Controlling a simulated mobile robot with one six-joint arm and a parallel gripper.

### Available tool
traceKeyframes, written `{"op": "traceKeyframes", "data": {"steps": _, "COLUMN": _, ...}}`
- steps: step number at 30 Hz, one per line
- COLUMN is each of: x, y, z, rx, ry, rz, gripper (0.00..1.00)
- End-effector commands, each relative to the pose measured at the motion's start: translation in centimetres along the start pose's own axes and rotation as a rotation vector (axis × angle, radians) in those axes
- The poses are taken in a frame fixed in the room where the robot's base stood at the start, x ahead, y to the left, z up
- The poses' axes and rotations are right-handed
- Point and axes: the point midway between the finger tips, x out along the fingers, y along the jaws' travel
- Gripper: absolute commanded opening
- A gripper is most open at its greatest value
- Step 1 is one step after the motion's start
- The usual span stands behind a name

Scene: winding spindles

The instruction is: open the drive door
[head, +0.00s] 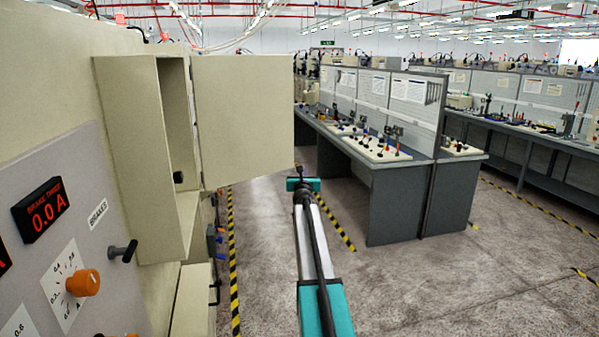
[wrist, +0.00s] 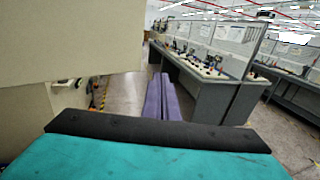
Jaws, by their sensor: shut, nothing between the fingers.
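The drive door (head: 243,120) is a flat beige panel. It stands swung out from the beige wall cabinet (head: 130,150), whose narrow opening shows. The door also fills the upper left of the wrist view (wrist: 70,40). A small dark piece (head: 178,177) shows at the cabinet opening. My gripper (head: 299,170) is just past the door's lower right corner in the head view; whether it touches the door I cannot tell. In the wrist view its two purple fingers (wrist: 161,98) lie together, empty, to the right of the door's edge.
A control panel with a red display (head: 42,208) and an orange knob (head: 83,283) is on the left wall. Grey workbenches (head: 400,185) with small parts stand to the right. The floor (head: 450,290) between has yellow-black tape and looks clear.

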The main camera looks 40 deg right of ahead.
Motion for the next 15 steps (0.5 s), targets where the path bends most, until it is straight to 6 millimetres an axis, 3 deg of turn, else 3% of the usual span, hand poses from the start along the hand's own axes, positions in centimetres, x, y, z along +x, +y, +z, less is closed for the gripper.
{"op": "traceKeyframes", "data": {"steps": 15, "x": -4.5, "y": -3.7, "z": 0.1, "rx": 0.000, "ry": 0.001, "rz": -0.001, "gripper": 0.00}}
